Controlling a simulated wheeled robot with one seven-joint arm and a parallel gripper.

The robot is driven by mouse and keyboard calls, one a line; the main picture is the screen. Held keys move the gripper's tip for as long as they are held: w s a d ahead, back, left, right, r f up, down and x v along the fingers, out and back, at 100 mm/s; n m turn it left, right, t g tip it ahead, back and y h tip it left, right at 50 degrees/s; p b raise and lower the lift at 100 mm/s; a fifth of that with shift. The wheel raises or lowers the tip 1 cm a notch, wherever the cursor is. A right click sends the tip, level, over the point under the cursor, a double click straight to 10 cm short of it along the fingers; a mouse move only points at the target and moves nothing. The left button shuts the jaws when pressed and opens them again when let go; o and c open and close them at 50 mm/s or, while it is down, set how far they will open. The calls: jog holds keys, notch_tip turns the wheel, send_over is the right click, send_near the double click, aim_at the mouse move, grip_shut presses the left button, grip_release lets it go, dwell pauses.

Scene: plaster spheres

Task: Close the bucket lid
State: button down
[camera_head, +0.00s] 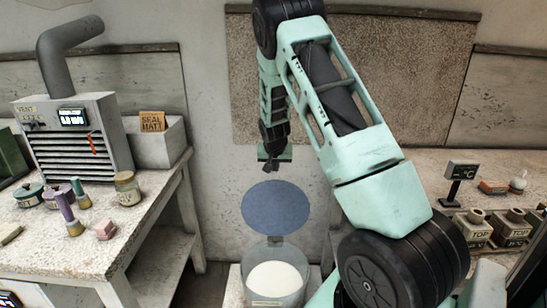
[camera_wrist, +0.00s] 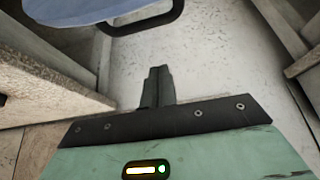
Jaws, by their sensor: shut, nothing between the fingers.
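The bucket (camera_head: 274,288) stands low between the two benches, with white material inside. Its round blue lid (camera_head: 276,208) stands raised, tilted up at the bucket's back rim, so the bucket is open. My gripper (camera_head: 273,166) is above the lid in the head view, shut and empty. In the wrist view my gripper's fingers (camera_wrist: 157,84) are together. A blue edge of the lid (camera_wrist: 85,10) with a dark curved handle (camera_wrist: 150,22) shows at the top left there, apart from the fingers.
The left bench (camera_head: 60,240) carries a vent unit (camera_head: 72,135), jars and brushes. The right bench (camera_head: 430,180) holds a small display (camera_head: 460,172) and several moulds (camera_head: 508,228). The wall behind the lid is close; the gap between the benches is narrow.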

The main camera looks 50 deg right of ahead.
jog(key=shift+s+a+f+p, duration=0.65)
jog(key=shift+s+a+f, duration=0.4)
jog(key=shift+a, duration=0.15)
jog(key=shift+a, duration=0.1)
